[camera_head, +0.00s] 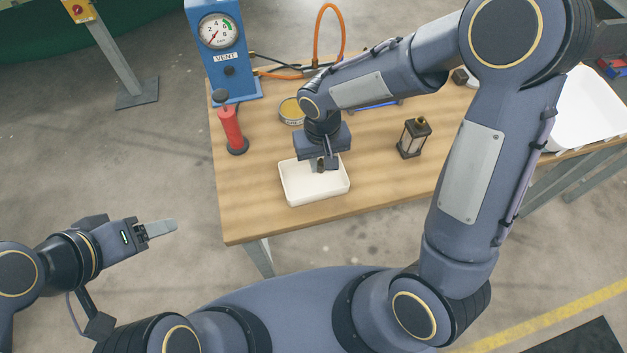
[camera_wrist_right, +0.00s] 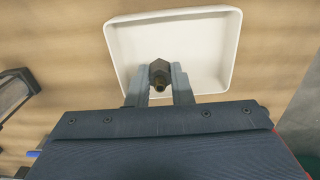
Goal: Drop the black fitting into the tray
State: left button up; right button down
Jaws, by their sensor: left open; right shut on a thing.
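The white tray (camera_head: 302,195) lies near the front left part of the wooden table. It also shows in the right wrist view (camera_wrist_right: 215,48). My right gripper (camera_head: 320,168) is over the tray and shut on the black fitting (camera_head: 320,166). I cannot tell whether the fitting touches the tray floor. My left gripper (camera_head: 165,228) is open and empty, off the table's left side above the floor.
A blue gauge box (camera_head: 224,60) is at the back left. A white bin (camera_head: 590,110) is at the right. The table's front left is clear.

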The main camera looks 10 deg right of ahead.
jog(key=shift+f, duration=0.8)
jog(key=c, duration=1.2)
grip_release()
jog(key=shift+r, duration=0.15)
notch_tip(320, 180, up, 8)
jog(key=shift+f+b, duration=0.25)
jog(key=shift+b, duration=0.15)
